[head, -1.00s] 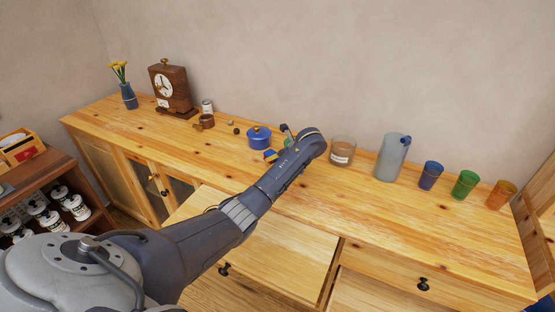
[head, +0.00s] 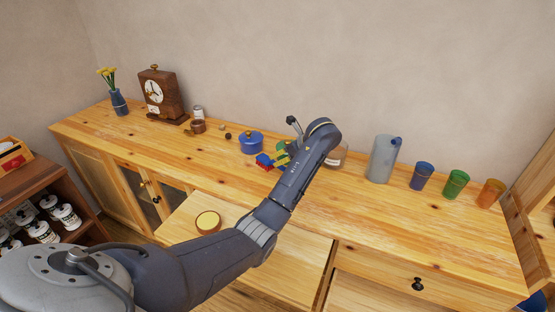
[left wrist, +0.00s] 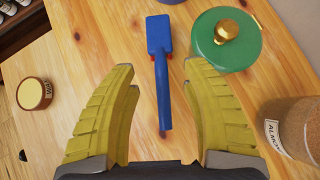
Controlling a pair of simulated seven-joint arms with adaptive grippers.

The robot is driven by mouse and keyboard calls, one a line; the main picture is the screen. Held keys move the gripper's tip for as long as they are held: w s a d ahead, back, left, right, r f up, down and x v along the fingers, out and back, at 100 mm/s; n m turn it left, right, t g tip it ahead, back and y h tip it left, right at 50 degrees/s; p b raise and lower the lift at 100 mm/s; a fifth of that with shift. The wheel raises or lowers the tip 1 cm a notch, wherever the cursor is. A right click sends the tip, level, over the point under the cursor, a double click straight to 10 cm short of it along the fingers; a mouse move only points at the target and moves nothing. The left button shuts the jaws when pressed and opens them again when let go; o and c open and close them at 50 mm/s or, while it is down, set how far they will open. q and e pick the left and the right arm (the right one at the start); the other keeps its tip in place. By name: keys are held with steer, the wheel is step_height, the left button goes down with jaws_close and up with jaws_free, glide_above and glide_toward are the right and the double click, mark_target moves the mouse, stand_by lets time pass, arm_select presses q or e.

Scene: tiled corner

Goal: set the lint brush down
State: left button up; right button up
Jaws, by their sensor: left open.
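The blue lint brush (left wrist: 158,42) lies on the wooden cabinet top, with small red parts showing at both sides of its neck. Its handle points back between my fingers. It also shows in the head view (head: 264,159), partly hidden by my gripper. My left gripper (left wrist: 160,75) is open, its two yellow fingers apart on either side of the handle with clear gaps. In the head view the left gripper (head: 281,158) is low over the cabinet top, just right of the brush. My right gripper is not in view.
A green lidded pot (left wrist: 224,40) stands close right of the brush, with a labelled jar (left wrist: 300,128) nearer. A blue pot (head: 251,143) stands left. A round yellow-topped tin (head: 207,222) sits lower left. A pitcher (head: 382,160) and coloured cups stand right.

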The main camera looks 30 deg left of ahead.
arm_select(q)
steer(key=shift+s+d+r, duration=0.15)
steer(key=shift+d+r, duration=0.3)
steer(key=shift+d, duration=0.05)
steer(key=shift+c, duration=0.4)
steer(key=shift+d+r, duration=0.1)
steer(key=shift+r, duration=0.05)
steer(key=c, duration=0.4)
steer(key=shift+o, duration=0.2)
